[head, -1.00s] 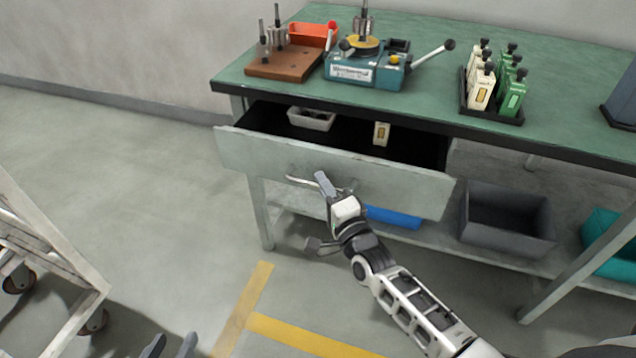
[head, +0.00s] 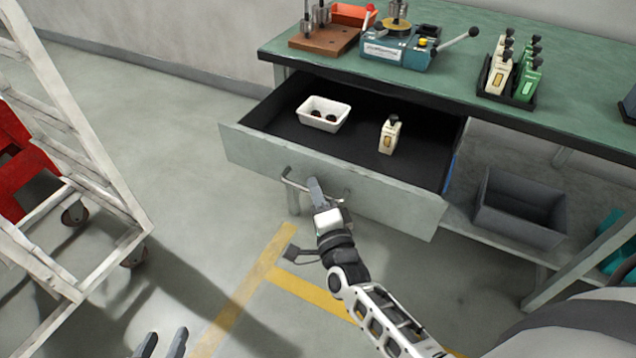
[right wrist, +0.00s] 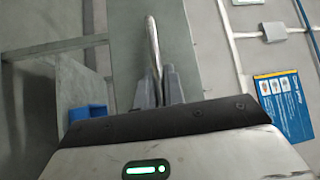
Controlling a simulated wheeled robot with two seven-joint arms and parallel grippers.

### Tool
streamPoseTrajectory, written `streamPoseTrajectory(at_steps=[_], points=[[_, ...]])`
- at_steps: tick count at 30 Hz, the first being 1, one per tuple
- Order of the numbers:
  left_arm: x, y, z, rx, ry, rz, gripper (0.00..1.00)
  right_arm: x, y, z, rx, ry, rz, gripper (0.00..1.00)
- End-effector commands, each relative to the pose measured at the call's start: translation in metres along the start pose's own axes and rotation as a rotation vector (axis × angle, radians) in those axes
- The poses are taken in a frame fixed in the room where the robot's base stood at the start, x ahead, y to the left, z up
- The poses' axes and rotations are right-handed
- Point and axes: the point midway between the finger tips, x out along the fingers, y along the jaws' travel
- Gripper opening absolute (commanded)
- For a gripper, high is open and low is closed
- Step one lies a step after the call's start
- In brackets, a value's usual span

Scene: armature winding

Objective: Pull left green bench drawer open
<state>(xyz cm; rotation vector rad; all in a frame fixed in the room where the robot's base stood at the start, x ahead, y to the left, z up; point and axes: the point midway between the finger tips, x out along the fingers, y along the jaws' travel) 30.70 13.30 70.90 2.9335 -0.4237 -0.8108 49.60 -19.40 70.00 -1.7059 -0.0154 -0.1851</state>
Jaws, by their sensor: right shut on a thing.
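The left drawer (head: 400,200) of the green bench (head: 450,70) is pulled well out, its dark inside showing. A white tray (head: 323,113) with small dark parts and a cream bottle-like container (head: 390,133) sit in it. My right gripper (head: 312,188) is at the drawer front, shut on the metal bar handle (head: 292,183). The handle also shows between the fingers in the right wrist view (right wrist: 153,50). My left gripper (head: 162,345) shows only its two fingertips at the bottom edge, apart from each other and with nothing between them.
A white cart frame (head: 75,150) with a red bin (head: 15,150) stands at the left. A grey bin (head: 520,208) sits on the lower shelf. A winding device (head: 395,48) and bottles in a tray (head: 510,90) stand on the bench. Floor before the drawer is clear.

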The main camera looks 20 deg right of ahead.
Motion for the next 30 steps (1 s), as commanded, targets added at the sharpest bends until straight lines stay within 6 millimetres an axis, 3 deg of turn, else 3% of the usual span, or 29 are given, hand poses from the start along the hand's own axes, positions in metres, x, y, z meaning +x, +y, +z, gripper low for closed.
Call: streamPoseTrajectory(at_steps=[17, 18, 20, 30], points=[[-0.0002, -0.0004, 0.0016, -0.002, -0.006, -0.001, 0.36, -0.0057, -0.0004, 0.0042, 0.001, 0.006, 0.000, 0.00], [-0.0003, -0.0004, 0.0013, -0.002, -0.006, -0.001, 0.36, -0.0057, -0.0004, 0.0042, 0.001, 0.005, 0.001, 0.19], [-0.0004, -0.0004, 0.0010, -0.002, -0.005, -0.001, 0.36, -0.0056, -0.0005, 0.0044, 0.001, 0.005, 0.000, 0.32], [-0.0011, 0.0000, 0.0007, -0.003, -0.005, -0.001, 0.36, -0.0058, -0.0008, 0.0052, 0.000, 0.002, 0.000, 0.32]])
